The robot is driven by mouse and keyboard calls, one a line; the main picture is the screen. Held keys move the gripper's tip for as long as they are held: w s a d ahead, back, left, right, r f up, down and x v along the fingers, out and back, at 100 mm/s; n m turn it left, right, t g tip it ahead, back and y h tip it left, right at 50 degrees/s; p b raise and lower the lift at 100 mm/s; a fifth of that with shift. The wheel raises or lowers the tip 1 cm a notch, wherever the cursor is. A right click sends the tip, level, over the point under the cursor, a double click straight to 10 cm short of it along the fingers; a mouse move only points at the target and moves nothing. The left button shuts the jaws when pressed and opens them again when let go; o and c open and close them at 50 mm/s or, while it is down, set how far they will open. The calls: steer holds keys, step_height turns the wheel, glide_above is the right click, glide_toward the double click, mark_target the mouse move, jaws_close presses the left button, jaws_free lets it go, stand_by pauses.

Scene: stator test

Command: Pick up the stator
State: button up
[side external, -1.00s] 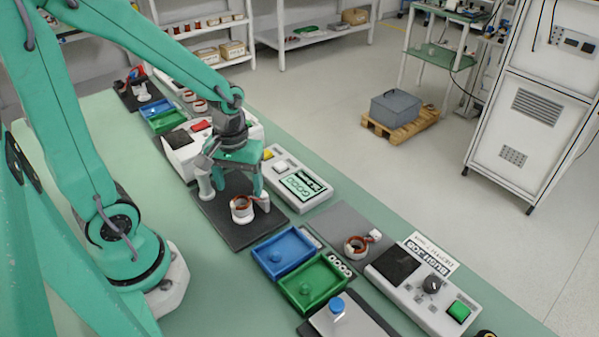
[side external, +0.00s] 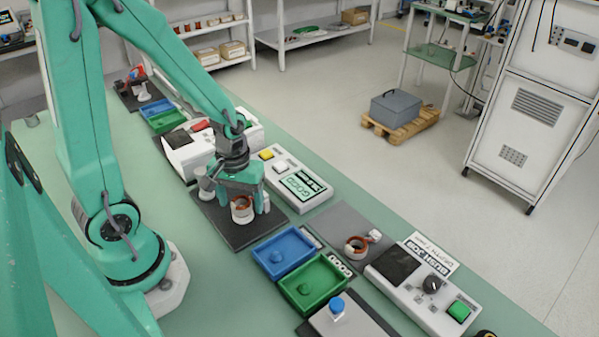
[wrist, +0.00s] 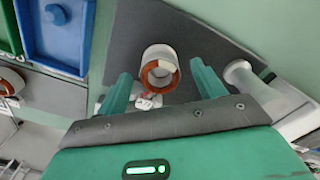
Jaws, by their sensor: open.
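The stator (side external: 241,212), a white ring with copper-coloured winding inside, stands on a dark mat (side external: 222,231). It also shows in the wrist view (wrist: 150,52), with a small white and red piece at its lower edge. My gripper (side external: 243,202) is low over the mat, pointing down at the stator. In the wrist view my gripper (wrist: 161,72) is open, with one green finger on each side of the stator and a visible gap to each. The stator's upper part is partly hidden in the side view.
A white post (wrist: 240,72) stands close beside the right finger in the wrist view. A blue tray (side external: 284,252), a green tray (side external: 314,284) and another stator (side external: 357,247) lie to the right. A tester with a display (side external: 303,187) stands behind.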

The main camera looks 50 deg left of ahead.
stand_by(0.4)
steer(key=c, duration=1.2)
steer(key=shift+c, duration=0.2)
steer(key=shift+r, duration=0.2)
steer(key=shift+w+r, duration=0.1)
steer(key=shift+r, duration=1.4)
steer(key=s+d+r, duration=0.5)
steer(key=d+r, duration=0.2)
steer(key=d, duration=0.3)
steer(key=shift+d+r, duration=0.3)
steer(key=shift+w+d, duration=0.15)
